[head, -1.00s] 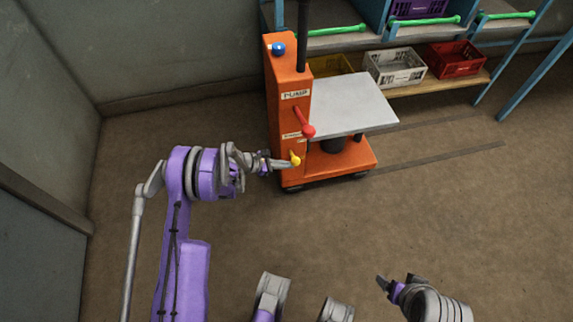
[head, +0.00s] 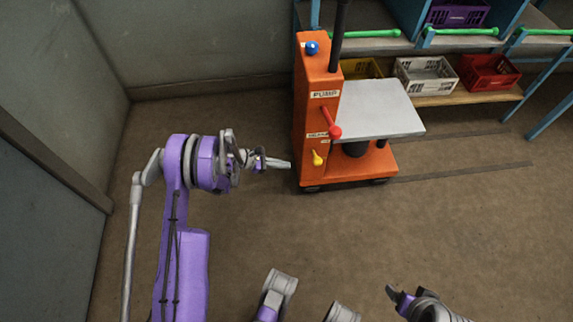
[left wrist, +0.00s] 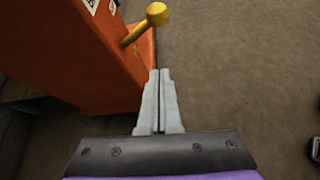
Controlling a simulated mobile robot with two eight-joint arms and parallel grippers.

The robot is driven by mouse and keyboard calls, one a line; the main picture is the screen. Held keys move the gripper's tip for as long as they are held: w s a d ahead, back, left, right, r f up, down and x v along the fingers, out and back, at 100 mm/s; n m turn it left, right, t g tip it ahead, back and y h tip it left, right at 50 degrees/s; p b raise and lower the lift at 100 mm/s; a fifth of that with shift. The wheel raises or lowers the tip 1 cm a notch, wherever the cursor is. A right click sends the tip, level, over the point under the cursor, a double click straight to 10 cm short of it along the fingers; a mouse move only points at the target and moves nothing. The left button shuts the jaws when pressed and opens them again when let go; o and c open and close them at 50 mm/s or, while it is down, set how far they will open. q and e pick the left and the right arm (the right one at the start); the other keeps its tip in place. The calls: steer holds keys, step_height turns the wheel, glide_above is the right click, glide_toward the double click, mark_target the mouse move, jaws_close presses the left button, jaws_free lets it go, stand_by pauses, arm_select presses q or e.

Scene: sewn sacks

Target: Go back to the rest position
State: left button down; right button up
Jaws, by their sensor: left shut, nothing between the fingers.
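My left gripper (head: 284,164) is shut and empty. It points right, a little left of the orange lift cart (head: 312,110) and clear of it. In the left wrist view its two fingers (left wrist: 159,100) lie together, with the cart (left wrist: 95,50) at the left. The yellow-knobbed lever (head: 318,158) sticks out from the cart's lower front. It also shows in the left wrist view (left wrist: 156,15), beyond the fingertips and apart from them. My right gripper (head: 396,293) is at the bottom right of the head view, over bare floor; its fingers are too small to judge.
The cart carries a red lever (head: 333,124), a blue knob (head: 312,48) and a grey platform (head: 380,108). Behind it, a shelf holds yellow (head: 361,68), white (head: 426,75) and red (head: 488,73) crates. Walls stand at left and back. The floor (head: 260,230) before the cart is clear.

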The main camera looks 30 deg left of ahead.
stand_by(0.4)
arm_select(q)
steer(key=s+d+r+m+g+y, duration=0.2)
steer(key=s+d+r+m, duration=0.35)
steer(key=r, duration=0.25)
steer(key=s+d+r+m+g+y, duration=0.1)
steer(key=s+d+r+m+y, duration=0.1)
steer(key=s+d+r+m, duration=0.5)
steer(key=s+a+r+m+y, duration=0.1)
steer(key=s+r+m+y, duration=0.2)
steer(key=s+m, duration=0.45)
steer(key=s+a+r+m+y, duration=0.15)
steer(key=s+m, duration=0.25)
steer(key=s, duration=0.6)
step_height(320, 180, up, 28)
steer(key=w+t+p, duration=0.1)
steer(key=p, duration=2.3)
steer(key=shift+w+y, duration=0.15)
steer(key=shift+y, duration=0.3)
arm_select(e)
step_height(320, 180, up, 27)
steer(key=w+t, duration=0.1)
steer(key=shift+r, duration=0.15)
arm_select(q)
steer(key=shift+d, duration=0.1)
arm_select(e)
steer(key=shift+s, duration=0.15)
